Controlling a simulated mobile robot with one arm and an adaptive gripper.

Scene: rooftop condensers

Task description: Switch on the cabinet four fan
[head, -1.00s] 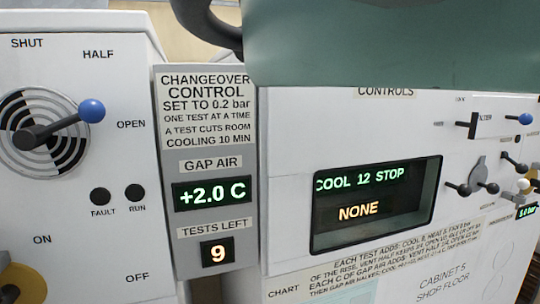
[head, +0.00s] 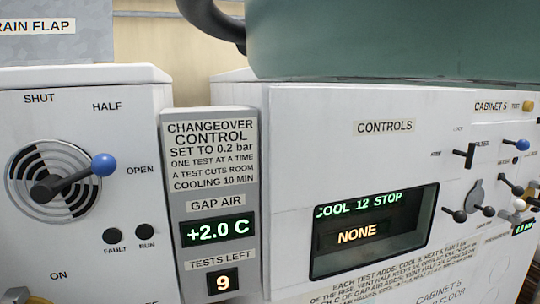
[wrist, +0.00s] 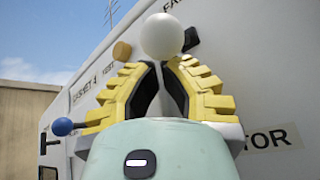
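In the wrist view, my gripper (wrist: 160,66) has black fingers and yellow stepped pads. Its fingertips are drawn together, with a narrow wedge of pale panel showing between the fingers lower down and nothing held. A white ball knob (wrist: 173,36) on a dark lever arm lies right at the tips; I cannot tell whether they touch it. A label beginning FA (wrist: 171,5) is cut off at the top. My gripper is not in the head view.
A tan knob (wrist: 122,50) and a blue ball lever (wrist: 63,127) are left of my gripper. The head view shows a changeover panel (head: 190,215) reading +2.0 C and 9 tests left, a display (head: 372,238) reading COOL 12 STOP, NONE, and Cabinet 5 levers (head: 470,153) at right.

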